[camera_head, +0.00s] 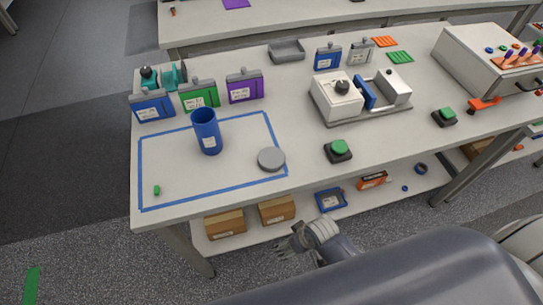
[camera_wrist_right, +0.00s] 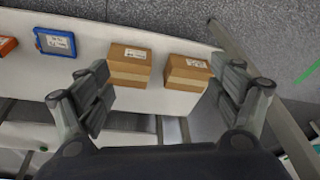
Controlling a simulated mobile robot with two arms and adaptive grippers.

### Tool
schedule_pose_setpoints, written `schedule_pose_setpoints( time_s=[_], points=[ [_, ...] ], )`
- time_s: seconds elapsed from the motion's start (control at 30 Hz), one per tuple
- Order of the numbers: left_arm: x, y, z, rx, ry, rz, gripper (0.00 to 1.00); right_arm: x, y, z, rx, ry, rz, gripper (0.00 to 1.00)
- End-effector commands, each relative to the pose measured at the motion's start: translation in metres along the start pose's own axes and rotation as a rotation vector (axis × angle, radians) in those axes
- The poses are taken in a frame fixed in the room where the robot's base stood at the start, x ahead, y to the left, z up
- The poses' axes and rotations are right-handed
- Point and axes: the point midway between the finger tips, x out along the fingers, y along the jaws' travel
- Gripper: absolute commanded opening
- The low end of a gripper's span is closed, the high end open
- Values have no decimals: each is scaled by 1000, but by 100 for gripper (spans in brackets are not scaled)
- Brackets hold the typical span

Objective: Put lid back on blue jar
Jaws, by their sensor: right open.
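The blue jar (camera_head: 206,131) stands upright and open-topped on the white table, inside a rectangle of blue tape. A round grey lid (camera_head: 271,158) lies flat on the table to the right of the jar, near the tape's right edge. My right gripper (camera_head: 290,244) is in front of the table, below its top, apart from jar and lid. In the right wrist view the same gripper (camera_wrist_right: 168,95) is open and empty, facing the lower shelf. The left gripper is not in view.
Blue tape (camera_head: 203,126) outlines the work area; a small green piece (camera_head: 157,190) lies inside. Labelled cases, including a green one (camera_head: 199,96), stand behind. A white device (camera_head: 338,98) and a green button (camera_head: 339,148) are to the right. Cardboard boxes (camera_wrist_right: 129,66) sit on the lower shelf.

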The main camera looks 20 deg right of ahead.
Motion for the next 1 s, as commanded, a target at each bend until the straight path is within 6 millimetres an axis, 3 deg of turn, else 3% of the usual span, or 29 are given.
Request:
schedule_pose_setpoints(
  time_s=[0.03, 0.2, 0.53, 0.6, 1.0],
  points=[
    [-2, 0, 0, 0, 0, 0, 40, -20, -3, -15, -14, 18, -7, 86],
    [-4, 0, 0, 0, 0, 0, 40, -84, -18, -46, -63, 52, -34, 86],
    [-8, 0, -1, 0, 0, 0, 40, -189, -47, -80, -203, 116, -87, 86],
    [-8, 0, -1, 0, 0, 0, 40, -197, -58, -92, -273, 122, -113, 86],
    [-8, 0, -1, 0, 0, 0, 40, -199, -94, -151, -639, 116, -206, 86]
  ],
)
